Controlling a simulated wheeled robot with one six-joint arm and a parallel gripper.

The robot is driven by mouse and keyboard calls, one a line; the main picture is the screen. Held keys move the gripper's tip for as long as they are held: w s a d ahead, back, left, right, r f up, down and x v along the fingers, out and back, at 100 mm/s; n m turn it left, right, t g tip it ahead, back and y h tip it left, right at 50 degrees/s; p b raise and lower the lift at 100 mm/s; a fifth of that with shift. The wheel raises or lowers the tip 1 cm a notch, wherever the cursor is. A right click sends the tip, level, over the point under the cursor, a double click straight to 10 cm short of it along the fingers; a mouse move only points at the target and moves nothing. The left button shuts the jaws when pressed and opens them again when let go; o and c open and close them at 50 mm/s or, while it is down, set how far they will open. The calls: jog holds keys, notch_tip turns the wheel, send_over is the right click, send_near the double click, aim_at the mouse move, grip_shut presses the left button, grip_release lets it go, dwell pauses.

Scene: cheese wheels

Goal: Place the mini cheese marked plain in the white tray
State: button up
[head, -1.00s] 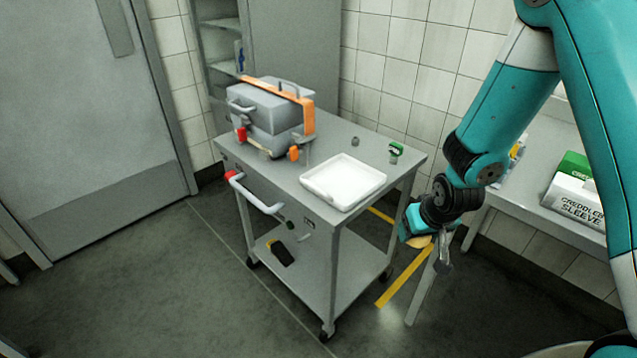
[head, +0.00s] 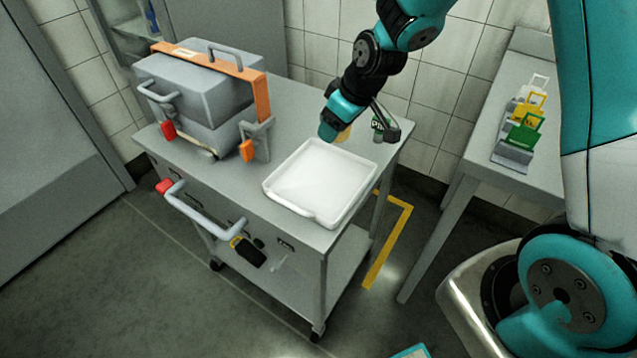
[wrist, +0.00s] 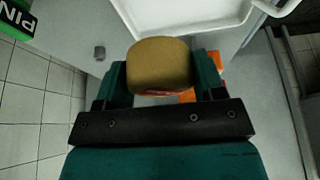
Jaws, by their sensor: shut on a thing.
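The white tray (head: 318,184) lies empty on top of the grey trolley. Its corner also shows at the top of the wrist view (wrist: 190,22). My gripper (head: 333,134) is above the far end of the trolley top, by the tray's back edge. In the wrist view my gripper (wrist: 160,80) is shut on a small round yellow-brown cheese (wrist: 159,64), one jaw on each side. A sliver of the cheese (head: 344,134) shows beside my gripper in the head view. I cannot read any marking on it.
A grey case with an orange strap (head: 210,95) stands left of the tray. A side table (head: 470,190) at the right holds small coloured stands (head: 524,125).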

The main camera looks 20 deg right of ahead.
jog(key=a+r+n+g+y+b, duration=0.2)
jog(key=a+r+n+g+b, duration=0.15)
jog(key=r+n, duration=0.5)
send_near(315, 183)
jog(key=shift+n+t, duration=0.25)
jog(key=shift+n, duration=0.2)
jog(key=x, duration=0.6)
jog(key=shift+s+a+f, duration=0.15)
jog(key=shift+s+f, duration=0.05)
jog(key=shift+f+b, duration=0.15)
jog(key=shift+b, duration=0.15)
jog(key=o, duration=1)
